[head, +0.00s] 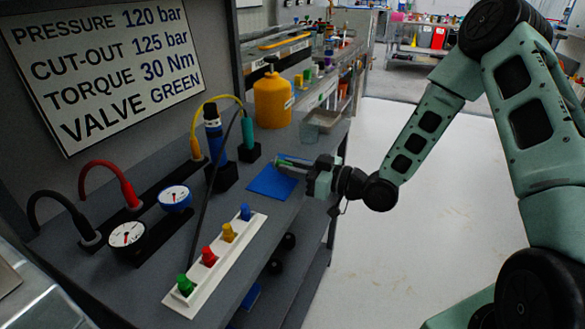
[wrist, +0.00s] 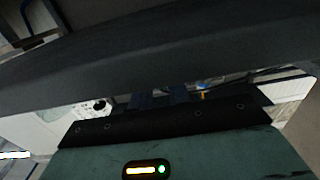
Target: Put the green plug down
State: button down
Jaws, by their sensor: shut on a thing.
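My gripper (head: 293,165) is over the blue mat (head: 266,184) on the bench in the head view, reaching in from the right. It is shut on a small green thing, seemingly the green plug (head: 284,159), mostly hidden by the fingers. I cannot tell whether the plug touches the mat. Another green plug-like piece (head: 184,285) stands at the near end of a white strip (head: 257,222), in line with red, yellow and blue ones. The wrist view shows a dark surface close by and teal and black parts of my arm; no plug is clear there.
A yellow bottle (head: 272,98) and a grey tray (head: 325,119) stand beyond the mat. The bench's right edge is close to my wrist.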

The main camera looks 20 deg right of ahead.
jog(key=shift+f+b, duration=0.55)
jog(key=shift+f, duration=0.05)
jog(key=c, duration=1.3)
grip_release()
jog(key=shift+r, duration=0.1)
jog(key=shift+r, duration=0.15)
jog(key=shift+r+p, duration=0.35)
jog(key=shift+p, duration=0.15)
jog(key=shift+s+d+r, duration=0.15)
jog(key=shift+d, duration=0.05)
jog(key=v, duration=1.1)
jog(key=shift+s+d, duration=0.15)
jog(key=shift+s, duration=0.05)
